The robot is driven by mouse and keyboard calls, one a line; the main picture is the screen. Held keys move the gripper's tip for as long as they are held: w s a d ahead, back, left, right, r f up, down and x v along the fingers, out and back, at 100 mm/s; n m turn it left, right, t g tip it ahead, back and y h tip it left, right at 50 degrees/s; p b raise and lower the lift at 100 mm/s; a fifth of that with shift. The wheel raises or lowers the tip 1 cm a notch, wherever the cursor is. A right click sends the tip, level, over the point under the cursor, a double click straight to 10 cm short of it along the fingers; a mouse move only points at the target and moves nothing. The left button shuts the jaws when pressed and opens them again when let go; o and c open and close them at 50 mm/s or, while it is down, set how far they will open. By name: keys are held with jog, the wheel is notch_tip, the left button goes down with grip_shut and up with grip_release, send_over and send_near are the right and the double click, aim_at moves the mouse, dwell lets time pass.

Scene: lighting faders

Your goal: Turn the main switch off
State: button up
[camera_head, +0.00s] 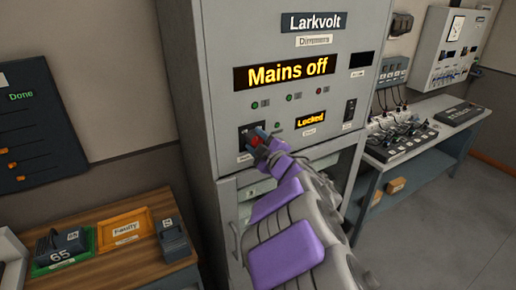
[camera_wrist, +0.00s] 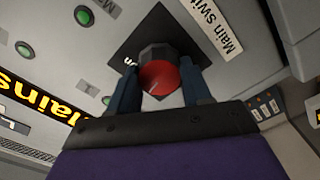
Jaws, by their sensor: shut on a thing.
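The main switch (camera_wrist: 160,73) is a red-faced dark knob on a black square plate (camera_wrist: 133,42), with a white "Main Switch" label (camera_wrist: 216,25) beside it in the wrist view. My gripper (camera_wrist: 161,88) has its two blue fingers on either side of the knob, shut on it. In the head view, the red of the switch (camera_head: 255,141) shows at the lower left of the grey Larkvolt cabinet's panel (camera_head: 220,60), with my gripper (camera_head: 260,138) at it. A lit display (camera_head: 283,73) reads "Mains off". My gripper and arm hide part of the switch and its plate.
A smaller display (camera_head: 310,120) reads "Locked". The cabinet's lower door lies behind my arm. A wooden table (camera_head: 140,263) at lower left holds an orange "Faulty" tray (camera_head: 124,229) and a green tray (camera_head: 62,258). A bench (camera_head: 425,135) with equipment stands right; the floor (camera_head: 440,230) there is clear.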

jog(key=n+b, duration=0.2)
jog(key=n, duration=0.1)
jog(key=n+b, duration=0.2)
jog(key=n, duration=0.2)
jog(key=shift+a+f, duration=0.15)
dwell(0.6)
jog(key=o, duration=1.1)
jog(key=shift+a, duration=0.2)
jog(key=shift+c, duration=0.2)
jog(key=shift+d, duration=0.15)
jog(key=shift+s, duration=0.1)
